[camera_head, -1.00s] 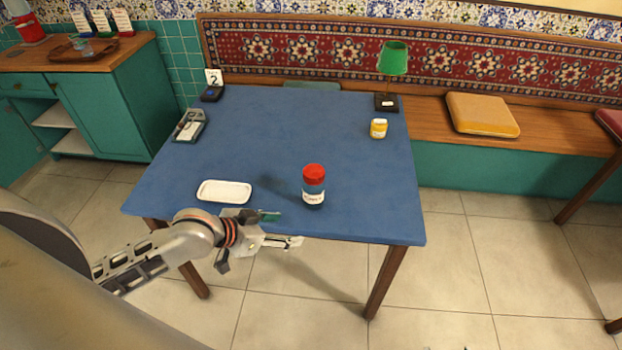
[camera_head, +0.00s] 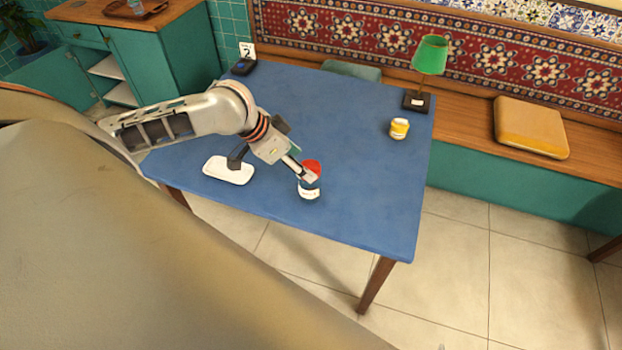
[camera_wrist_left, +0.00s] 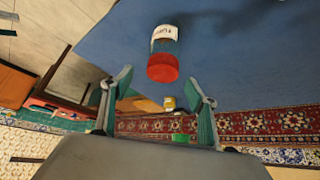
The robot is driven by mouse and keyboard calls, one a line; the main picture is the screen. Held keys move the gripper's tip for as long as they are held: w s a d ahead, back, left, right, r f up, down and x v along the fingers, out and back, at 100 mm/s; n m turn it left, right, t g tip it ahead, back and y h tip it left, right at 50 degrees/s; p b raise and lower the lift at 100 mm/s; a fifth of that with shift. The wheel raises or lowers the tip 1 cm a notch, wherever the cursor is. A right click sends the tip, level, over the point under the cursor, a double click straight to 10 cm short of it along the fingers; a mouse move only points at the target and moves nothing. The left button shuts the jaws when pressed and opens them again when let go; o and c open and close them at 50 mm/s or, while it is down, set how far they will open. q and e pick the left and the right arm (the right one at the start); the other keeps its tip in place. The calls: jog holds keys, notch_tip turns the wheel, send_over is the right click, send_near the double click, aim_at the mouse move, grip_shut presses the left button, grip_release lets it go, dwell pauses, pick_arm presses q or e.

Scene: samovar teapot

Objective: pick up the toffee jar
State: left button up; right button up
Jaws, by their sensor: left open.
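The toffee jar appears to be the one with a red lid and a white label (camera_head: 309,193); the label is too small to read. It stands upright near the front edge of the blue table, its middle partly hidden by my left gripper (camera_head: 303,168). In the left wrist view the jar (camera_wrist_left: 163,50) appears inverted, its red lid toward the gap between my open, empty fingers (camera_wrist_left: 161,78). The jar looks still beyond the fingertips; contact cannot be told. My right gripper is not in view.
A white tray (camera_head: 228,170) lies left of the jar, below my left arm. A yellow jar (camera_head: 399,128) and a green lamp (camera_head: 430,55) stand at the back right of the blue table (camera_head: 350,215). A number stand (camera_head: 246,60) is at the back left.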

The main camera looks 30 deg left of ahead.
aim_at(310, 167)
pick_arm(q)
jog(key=shift+x, duration=2.65)
jog(key=shift+w+a+r, duration=0.1)
jog(key=shift+a, duration=0.1)
grip_shut()
jog(key=shift+r, duration=0.1)
